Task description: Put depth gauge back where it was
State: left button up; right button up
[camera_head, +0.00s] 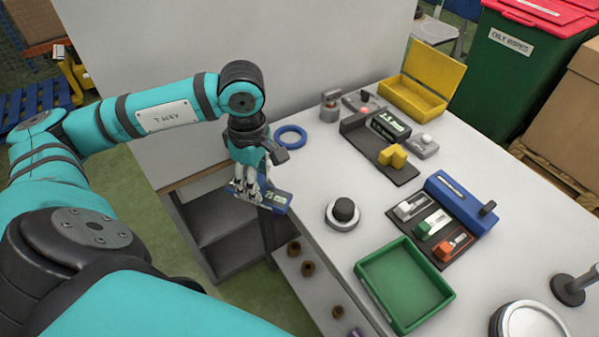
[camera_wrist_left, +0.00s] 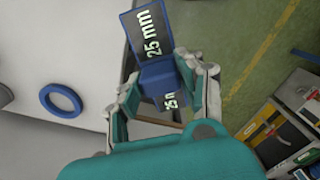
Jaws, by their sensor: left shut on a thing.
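My left gripper (camera_head: 254,192) is shut on a blue gauge (camera_head: 275,202) with dark faces, which I take to be the depth gauge. The left wrist view shows the gauge (camera_wrist_left: 153,38) marked "25 mm" on two faces, between the fingers of the left gripper (camera_wrist_left: 160,92). It is held in the air off the left edge of the white table (camera_head: 310,180). The gripper partly hides it in the head view. My right gripper is not in view.
A blue ring (camera_head: 290,136) lies near the table's left edge. A black-knobbed round piece (camera_head: 343,213), a green tray (camera_head: 366,283), a blue block (camera_head: 460,206) by several small gauges, a dark holder (camera_head: 398,172) and an open yellow box (camera_head: 432,72) stand on the table.

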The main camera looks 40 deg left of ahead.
pick_arm(q)
jog(key=shift+a+f+n, duration=0.15)
jog(key=shift+a+n, duration=0.45)
jog(key=shift+n, duration=0.2)
jog(key=shift+w+a+n, duration=0.1)
jog(key=shift+w+n, duration=0.05)
jog(key=shift+n, duration=0.15)
jog(key=shift+c, duration=0.2)
jog(key=shift+o, duration=0.2)
jog(key=w+p, duration=0.1)
jog(key=w, duration=0.4)
jog(key=w+d+p, duration=0.1)
jog(key=w+p, duration=0.1)
jog(key=w, duration=0.3)
jog(key=w+d+f+p, duration=0.1)
jog(key=w+p, duration=0.1)
jog(key=w, duration=0.3)
jog(key=shift+w+f, duration=0.15)
jog(key=shift+w, duration=0.05)
notch_tip(320, 180, down, 3)
jog(key=shift+f+p, duration=0.15)
jog(key=shift+p, duration=0.8)
jog(key=shift+c, duration=0.2)
jog(key=shift+f, duration=0.35)
jog(key=o, duration=1)
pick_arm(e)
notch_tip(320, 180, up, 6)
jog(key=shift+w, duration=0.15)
